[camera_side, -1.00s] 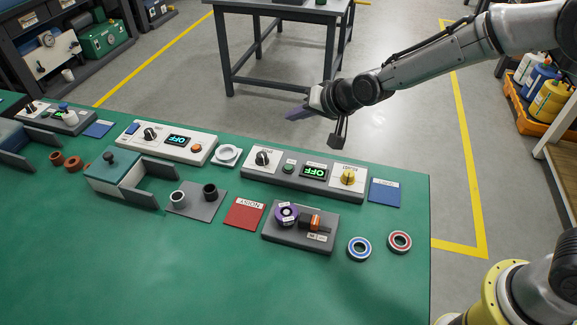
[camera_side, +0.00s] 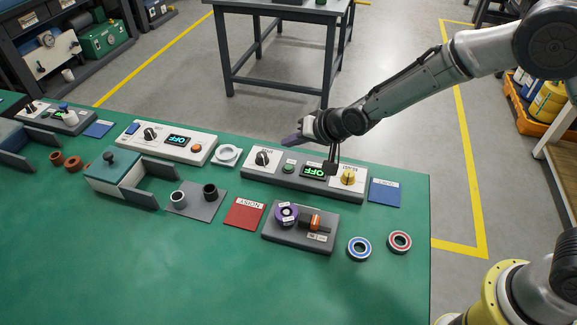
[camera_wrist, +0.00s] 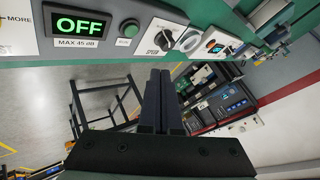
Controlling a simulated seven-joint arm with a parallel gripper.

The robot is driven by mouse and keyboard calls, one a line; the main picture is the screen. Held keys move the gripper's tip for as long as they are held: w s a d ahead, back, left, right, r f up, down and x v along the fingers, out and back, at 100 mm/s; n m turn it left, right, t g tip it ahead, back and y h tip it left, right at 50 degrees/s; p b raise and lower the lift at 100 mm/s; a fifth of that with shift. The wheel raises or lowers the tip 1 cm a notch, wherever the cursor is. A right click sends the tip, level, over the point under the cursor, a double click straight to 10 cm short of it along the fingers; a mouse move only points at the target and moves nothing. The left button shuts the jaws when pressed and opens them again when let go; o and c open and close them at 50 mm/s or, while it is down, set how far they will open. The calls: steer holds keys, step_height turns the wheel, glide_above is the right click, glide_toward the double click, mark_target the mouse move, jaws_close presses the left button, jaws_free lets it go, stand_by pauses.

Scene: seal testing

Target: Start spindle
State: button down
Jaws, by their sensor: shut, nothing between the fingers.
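The control box (camera_side: 305,178) lies near the bench's back edge in the side view, with a black knob (camera_side: 263,158), a green button (camera_side: 289,167), an OFF display (camera_side: 314,171) and a yellow knob (camera_side: 348,177). In the wrist view the OFF display (camera_wrist: 80,24), green button (camera_wrist: 129,29) and black knob (camera_wrist: 165,40) show along the top. My gripper (camera_side: 286,141) is shut and empty, above and behind the box near the black knob, apart from it. The fingers (camera_wrist: 162,80) point toward the black knob side in the wrist view.
A purple ring (camera_side: 286,214) sits on a grey fixture (camera_side: 270,235) in front of the box. Two bearings (camera_side: 359,249) (camera_side: 400,242) lie to its right. A red card (camera_side: 244,213) and blue card (camera_side: 385,192) lie nearby. Another OFF box (camera_side: 168,143) stands left.

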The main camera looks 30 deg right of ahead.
steer(key=shift+f, duration=2.75)
steer(key=shift+f, duration=0.1)
steer(key=shift+f, duration=0.3)
steer(key=shift+f, duration=0.4)
stand_by(0.6)
steer(key=shift+r, duration=0.8)
steer(key=shift+r, duration=0.1)
steer(key=shift+r, duration=2.4)
